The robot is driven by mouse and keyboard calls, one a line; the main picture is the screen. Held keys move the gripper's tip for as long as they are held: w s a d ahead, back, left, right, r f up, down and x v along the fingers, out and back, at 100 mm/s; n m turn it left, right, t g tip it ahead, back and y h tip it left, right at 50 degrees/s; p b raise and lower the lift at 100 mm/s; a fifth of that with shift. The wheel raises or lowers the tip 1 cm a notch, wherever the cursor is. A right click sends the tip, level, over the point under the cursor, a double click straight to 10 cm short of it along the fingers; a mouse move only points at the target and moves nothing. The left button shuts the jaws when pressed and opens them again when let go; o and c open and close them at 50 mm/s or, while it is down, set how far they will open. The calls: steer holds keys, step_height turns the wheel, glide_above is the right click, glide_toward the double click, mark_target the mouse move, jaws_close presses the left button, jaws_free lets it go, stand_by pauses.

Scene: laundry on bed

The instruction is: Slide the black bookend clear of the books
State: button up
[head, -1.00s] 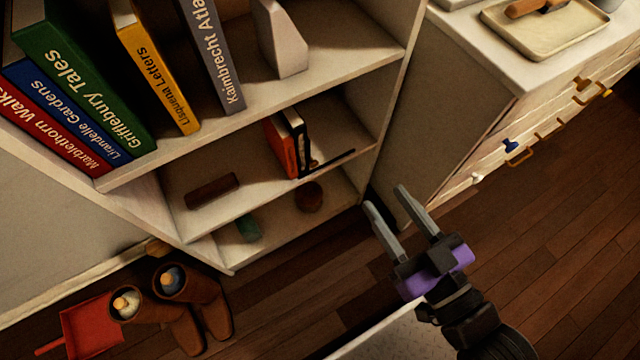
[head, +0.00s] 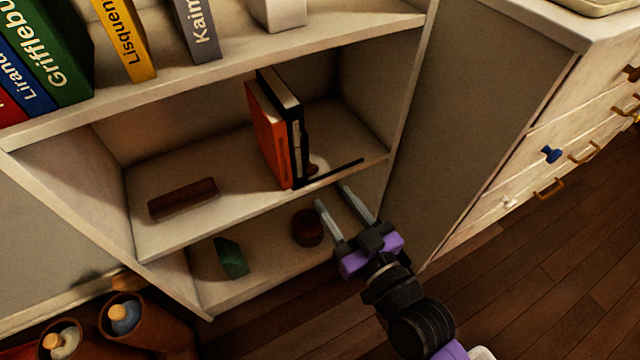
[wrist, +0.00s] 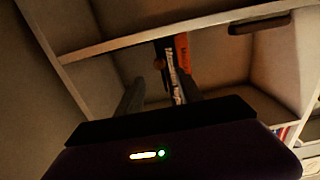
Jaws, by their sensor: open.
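The black bookend (head: 335,173) is on the middle shelf. Its thin flat foot reaches right along the shelf near the front edge, and its upright part stands against the books. An orange book (head: 268,140) and a dark book with pale pages (head: 283,95) stand upright to its left. In the wrist view the orange book (wrist: 182,52) shows beyond the fingers; the bookend is too dark to make out clearly there. My gripper (head: 331,194) is open and empty, in front of the shelf, just below and short of the bookend's foot in the picture.
A brown block (head: 183,199) lies left on the middle shelf (head: 215,165). The lower shelf holds a green object (head: 231,257) and a round brown one (head: 307,228). A white drawer cabinet (head: 480,130) stands close on the right.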

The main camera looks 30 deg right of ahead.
mark_target(314, 171)
steer(key=shift+w+b, duration=0.8)
steer(key=shift+w, duration=2.95)
jaws_close()
